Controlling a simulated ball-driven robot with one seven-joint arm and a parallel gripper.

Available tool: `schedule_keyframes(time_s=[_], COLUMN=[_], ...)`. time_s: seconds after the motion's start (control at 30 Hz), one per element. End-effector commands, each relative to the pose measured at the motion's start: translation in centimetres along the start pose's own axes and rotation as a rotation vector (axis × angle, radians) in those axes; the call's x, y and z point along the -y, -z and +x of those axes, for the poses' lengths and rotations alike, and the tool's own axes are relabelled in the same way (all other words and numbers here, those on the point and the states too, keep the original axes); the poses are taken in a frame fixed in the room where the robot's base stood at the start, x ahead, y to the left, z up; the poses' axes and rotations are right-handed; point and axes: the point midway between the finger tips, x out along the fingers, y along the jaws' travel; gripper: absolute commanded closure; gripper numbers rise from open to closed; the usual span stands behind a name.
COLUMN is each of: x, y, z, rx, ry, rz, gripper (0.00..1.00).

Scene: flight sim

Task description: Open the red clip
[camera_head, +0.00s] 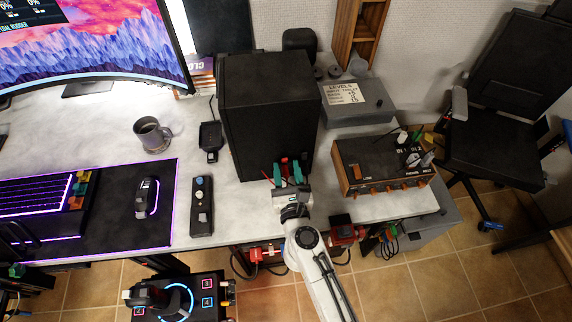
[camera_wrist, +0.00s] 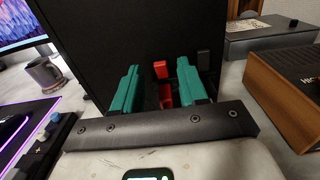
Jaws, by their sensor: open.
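The red clip (camera_wrist: 161,70) shows in the wrist view on the front face of a large black box (camera_wrist: 100,30). A second red part (camera_wrist: 166,95) shows just below it, partly hidden by my gripper. In the head view the red clip (camera_head: 284,161) is small, at the lower front of the black box (camera_head: 265,110). My gripper (camera_wrist: 157,82) has teal fingers, spread apart on either side of the red clip, with nothing held between them. In the head view my gripper (camera_head: 288,171) is right at the box front. Whether the fingers touch the box cannot be told.
A brown-sided control box (camera_head: 383,165) stands to the right, with a grey case (camera_head: 357,103) behind it. A small dark controller (camera_head: 201,205) and a mug (camera_head: 152,134) are to the left. A small black block (camera_wrist: 203,62) sits right of the clip.

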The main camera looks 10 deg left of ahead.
Motion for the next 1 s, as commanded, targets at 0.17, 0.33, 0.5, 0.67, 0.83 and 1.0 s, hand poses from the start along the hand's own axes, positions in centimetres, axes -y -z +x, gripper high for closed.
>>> schedule_keyframes(time_s=[0.17, 0.33, 0.5, 0.67, 0.83, 1.0], x=[0.0, 0.0, 0.0, 0.0, 0.0, 0.0], y=[0.1, 0.0, 0.0, 0.0, 0.0, 0.0], z=[1.4, 1.7, 1.7, 1.7, 1.7, 1.7], rx=[0.000, 0.000, 0.000, 0.000, 0.000, 0.000], ry=[-0.001, -0.001, 0.000, 0.000, 0.000, 0.000], rz=[0.000, -0.001, -0.001, 0.000, 0.000, 0.000], gripper=[0.57, 0.57, 0.57, 0.73, 0.89, 1.00])
